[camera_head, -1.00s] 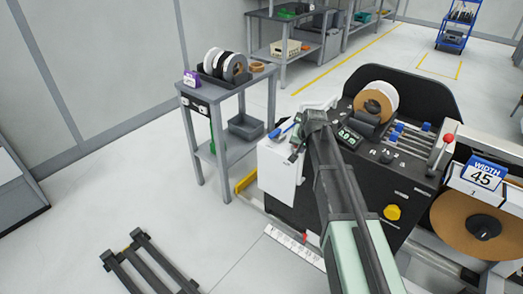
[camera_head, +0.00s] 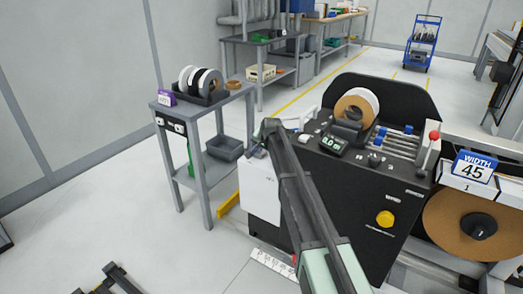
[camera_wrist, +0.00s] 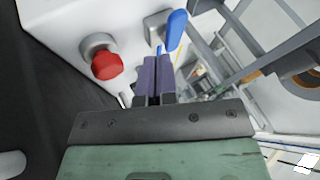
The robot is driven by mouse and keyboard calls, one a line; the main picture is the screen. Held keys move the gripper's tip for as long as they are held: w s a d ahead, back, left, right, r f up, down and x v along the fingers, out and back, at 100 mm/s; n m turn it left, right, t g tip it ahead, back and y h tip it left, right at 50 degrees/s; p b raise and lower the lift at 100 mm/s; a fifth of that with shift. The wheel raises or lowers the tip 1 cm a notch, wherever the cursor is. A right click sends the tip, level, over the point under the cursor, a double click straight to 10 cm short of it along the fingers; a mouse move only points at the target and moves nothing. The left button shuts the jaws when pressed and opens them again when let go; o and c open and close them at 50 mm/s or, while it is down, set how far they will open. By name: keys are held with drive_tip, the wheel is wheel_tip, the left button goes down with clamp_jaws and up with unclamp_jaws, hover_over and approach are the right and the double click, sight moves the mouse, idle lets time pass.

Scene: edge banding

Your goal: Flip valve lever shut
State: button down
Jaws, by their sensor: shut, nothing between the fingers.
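The valve lever's blue handle (camera_wrist: 176,29) shows in the wrist view beside a grey metal block on a white machine panel (camera_wrist: 60,22). My gripper (camera_wrist: 158,62) has purple fingers closed together with nothing between them. The fingertips are just below the blue handle in the picture, close to it; I cannot tell whether they touch. A small blue piece shows right at the fingertips. In the head view my gripper (camera_head: 258,150) is at the upper left side of the edge bander's white cabinet (camera_head: 260,193), and the lever cannot be made out there.
A red knob (camera_wrist: 107,65) sticks out of the panel left of my fingers. The edge bander (camera_head: 345,200) fills the right. A grey cart (camera_head: 203,125) with tape rolls stands left of it. Open floor lies at the front left.

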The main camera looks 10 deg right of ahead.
sight(256, 151)
drive_tip(key=b+x, duration=0.4)
drive_tip(key=x, duration=0.3)
drive_tip(key=shift+w+f+b, duration=0.1)
drive_tip(key=shift+f+b, duration=0.1)
drive_tip(key=shift+b, duration=0.15)
drive_tip(key=shift+r, duration=0.15)
